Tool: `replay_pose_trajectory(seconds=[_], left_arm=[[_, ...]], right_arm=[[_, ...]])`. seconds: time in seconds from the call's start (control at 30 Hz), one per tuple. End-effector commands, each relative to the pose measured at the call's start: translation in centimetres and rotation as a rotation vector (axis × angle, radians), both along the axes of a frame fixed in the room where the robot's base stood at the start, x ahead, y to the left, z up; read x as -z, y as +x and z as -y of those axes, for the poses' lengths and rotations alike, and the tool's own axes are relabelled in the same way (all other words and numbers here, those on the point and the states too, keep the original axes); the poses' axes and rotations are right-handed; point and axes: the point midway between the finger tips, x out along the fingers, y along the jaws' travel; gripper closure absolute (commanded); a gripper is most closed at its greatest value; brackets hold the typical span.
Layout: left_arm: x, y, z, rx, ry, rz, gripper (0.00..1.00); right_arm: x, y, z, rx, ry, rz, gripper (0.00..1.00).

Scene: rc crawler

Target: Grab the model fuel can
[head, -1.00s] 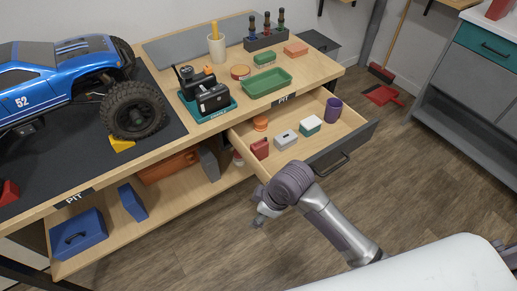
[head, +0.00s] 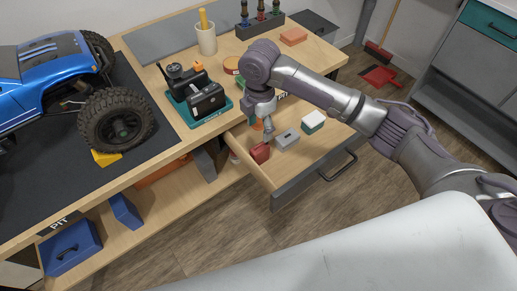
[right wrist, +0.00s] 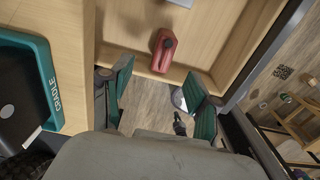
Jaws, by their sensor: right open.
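The model fuel can, a small red can (head: 260,153), stands in the open drawer (head: 310,163) near its left front corner. In the right wrist view the red can (right wrist: 163,50) lies just ahead of the fingers, roughly centred between them. My right gripper (head: 268,138) points down over the drawer, close to the can. In the right wrist view my right gripper (right wrist: 160,88) has its two green-padded fingers spread, with nothing between them. My left gripper is not in view.
A grey box (head: 286,139) and a white-and-green block (head: 313,121) stand right of the can. The teal cradle (head: 206,113) sits on the bench by the drawer. A blue truck (head: 40,62) stands at left. My right arm hides part of the bench and drawer.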

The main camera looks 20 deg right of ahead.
Motion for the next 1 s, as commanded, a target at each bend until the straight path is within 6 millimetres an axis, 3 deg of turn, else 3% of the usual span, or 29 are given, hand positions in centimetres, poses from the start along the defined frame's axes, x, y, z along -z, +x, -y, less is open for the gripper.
replay_pose_trajectory(seconds=[0.1,0.3,0.53,0.8,1.0], left_arm=[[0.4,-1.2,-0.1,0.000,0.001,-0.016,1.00],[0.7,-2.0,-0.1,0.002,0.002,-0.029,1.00],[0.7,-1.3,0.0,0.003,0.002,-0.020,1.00],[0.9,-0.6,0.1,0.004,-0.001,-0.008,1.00],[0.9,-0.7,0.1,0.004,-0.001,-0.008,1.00]], right_arm=[[2.8,-0.2,0.0,0.002,0.000,-0.004,0.40],[6.1,-0.1,0.0,0.003,0.001,-0.001,0.40],[7.7,-0.2,0.1,0.004,0.001,-0.001,0.40],[11.5,-0.6,0.3,0.003,0.002,0.000,0.40],[12.2,-0.6,0.3,0.003,0.002,0.002,0.40]])
